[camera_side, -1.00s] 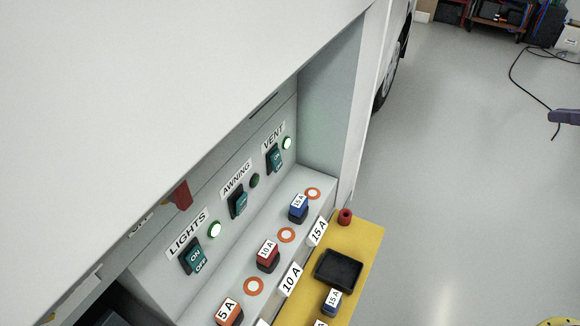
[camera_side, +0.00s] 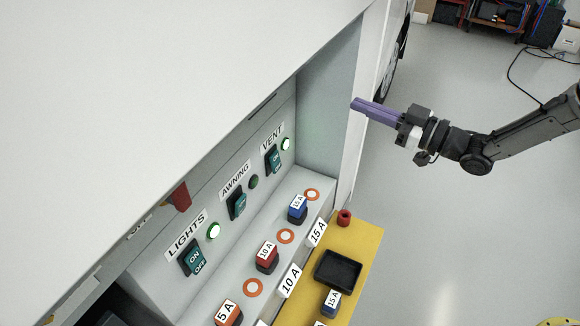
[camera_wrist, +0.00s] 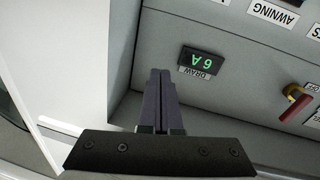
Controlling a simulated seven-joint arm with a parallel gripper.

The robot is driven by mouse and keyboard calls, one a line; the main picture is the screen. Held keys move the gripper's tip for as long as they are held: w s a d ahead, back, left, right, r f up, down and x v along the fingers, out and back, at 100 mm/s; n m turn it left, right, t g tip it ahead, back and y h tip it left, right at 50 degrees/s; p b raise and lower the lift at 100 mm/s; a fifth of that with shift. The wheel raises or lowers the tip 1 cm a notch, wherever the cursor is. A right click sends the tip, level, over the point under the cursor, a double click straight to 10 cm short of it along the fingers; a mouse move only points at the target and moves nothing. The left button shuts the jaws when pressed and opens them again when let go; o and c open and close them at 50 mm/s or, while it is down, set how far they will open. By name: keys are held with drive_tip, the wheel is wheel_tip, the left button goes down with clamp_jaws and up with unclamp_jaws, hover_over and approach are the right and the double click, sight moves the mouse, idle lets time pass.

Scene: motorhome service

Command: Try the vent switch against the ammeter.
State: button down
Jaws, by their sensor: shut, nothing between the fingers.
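The vent switch (camera_side: 275,161) is a teal rocker below the VENT label in the side view, with ON showing on it. The vent lamp (camera_side: 286,144) beside it is lit green. The ammeter (camera_wrist: 202,62) shows upside down in the wrist view, labelled DRAW, with green digits that appear to read 6 A. My gripper (camera_side: 358,104) is right of the vent switch, in front of the compartment's right wall, apart from the switch. Its purple fingers are shut and empty, also in the wrist view (camera_wrist: 160,75). The vent switch is not seen in the wrist view.
The awning switch (camera_side: 237,204) has a dark lamp (camera_side: 253,181); the lights switch (camera_side: 191,258) has a lit one (camera_side: 214,230). A red handle (camera_side: 181,197) sticks out at left. Fuses stand on the ledge below. A yellow shelf (camera_side: 364,237) holds a black tray (camera_side: 339,270).

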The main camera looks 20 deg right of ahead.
sight(278, 167)
drive_tip(key=s+a+f+g, duration=0.1)
drive_tip(key=a+f, duration=0.1)
drive_tip(key=f, duration=0.6)
drive_tip(key=s+a+f+g, duration=0.2)
drive_tip(key=f, duration=0.6)
drive_tip(key=shift+s+f, duration=0.15)
drive_tip(key=shift+f, duration=0.2)
drive_tip(key=x, duration=1.4)
drive_tip(key=shift+f, duration=0.1)
drive_tip(key=shift+a, duration=0.1)
drive_tip(key=s+d+f, duration=0.2)
drive_tip(key=s+d, duration=0.7)
drive_tip(key=shift+s+d+f, duration=0.3)
drive_tip(key=shift+d+f, duration=0.05)
drive_tip(key=shift+d, duration=0.05)
